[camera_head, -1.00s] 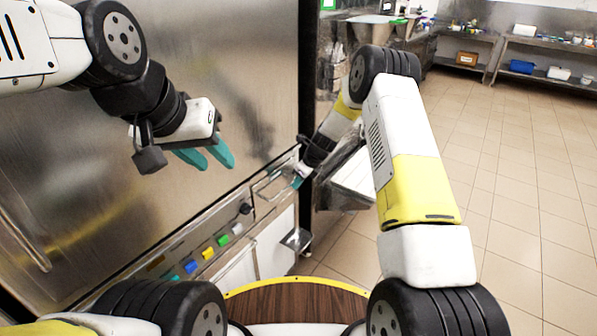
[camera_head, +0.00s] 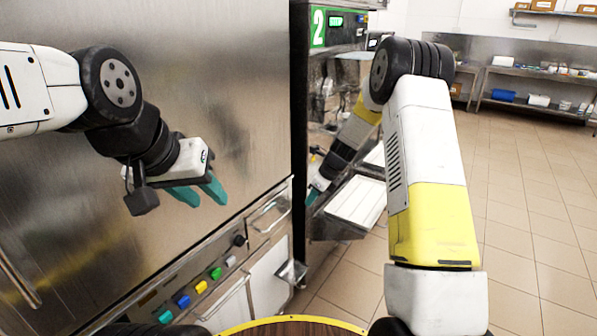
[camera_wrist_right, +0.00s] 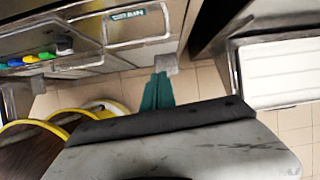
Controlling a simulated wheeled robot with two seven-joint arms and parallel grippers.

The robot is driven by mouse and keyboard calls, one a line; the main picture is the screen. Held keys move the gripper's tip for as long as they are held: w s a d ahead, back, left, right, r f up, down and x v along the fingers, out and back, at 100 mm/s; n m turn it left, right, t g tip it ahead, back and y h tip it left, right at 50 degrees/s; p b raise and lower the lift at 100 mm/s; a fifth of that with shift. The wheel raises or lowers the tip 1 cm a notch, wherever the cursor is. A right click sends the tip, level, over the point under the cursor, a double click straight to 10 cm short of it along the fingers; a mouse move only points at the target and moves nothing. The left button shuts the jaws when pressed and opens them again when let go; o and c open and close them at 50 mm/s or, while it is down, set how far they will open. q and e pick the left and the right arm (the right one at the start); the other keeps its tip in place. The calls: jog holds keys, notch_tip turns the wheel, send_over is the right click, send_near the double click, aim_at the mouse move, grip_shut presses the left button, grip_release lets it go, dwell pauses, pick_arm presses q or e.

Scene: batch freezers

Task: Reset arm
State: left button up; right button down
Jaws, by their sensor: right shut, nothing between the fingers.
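My left gripper (camera_head: 200,194) has teal fingers, visibly apart with nothing between them. It hangs in front of the large steel freezer door (camera_head: 235,100) in the head view, clear of it. My right arm reaches forward in the head view and bends down. Its gripper (camera_head: 313,194) shows there only as a small teal tip near the freezer's corner. In the right wrist view my right gripper (camera_wrist_right: 157,92) has its teal fingers together, empty, over the tiled floor. It is near the freezer's lower edge.
The control strip has coloured buttons (camera_head: 201,287) and a drain panel (camera_wrist_right: 138,26). A second freezer with a green "2" label (camera_head: 318,28) stands beyond, with a white tray (camera_head: 356,201) in front. Steel shelving (camera_head: 540,90) lines the back. Tiled floor (camera_head: 525,190) is clear at right.

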jog(key=s+d+r+n+t, duration=0.1)
jog(key=s+d+r+n, duration=0.1)
jog(key=s+r+n, duration=0.7)
jog(key=s+d+r+n, duration=0.1)
jog(key=s+r+n, duration=0.35)
jog(key=r, duration=0.85)
jog(key=s+d+r+n+t+h, duration=0.1)
jog(key=s+n, duration=0.4)
jog(key=s, duration=0.6)
jog(key=s+d+r+n+t+h, duration=0.1)
jog(key=s+d+r+n, duration=0.2)
jog(key=s, duration=0.9)
jog(key=n, duration=0.3)
jog(key=shift+s+r, duration=0.2)
jog(key=shift+r, duration=0.2)
jog(key=shift+n, duration=0.25)
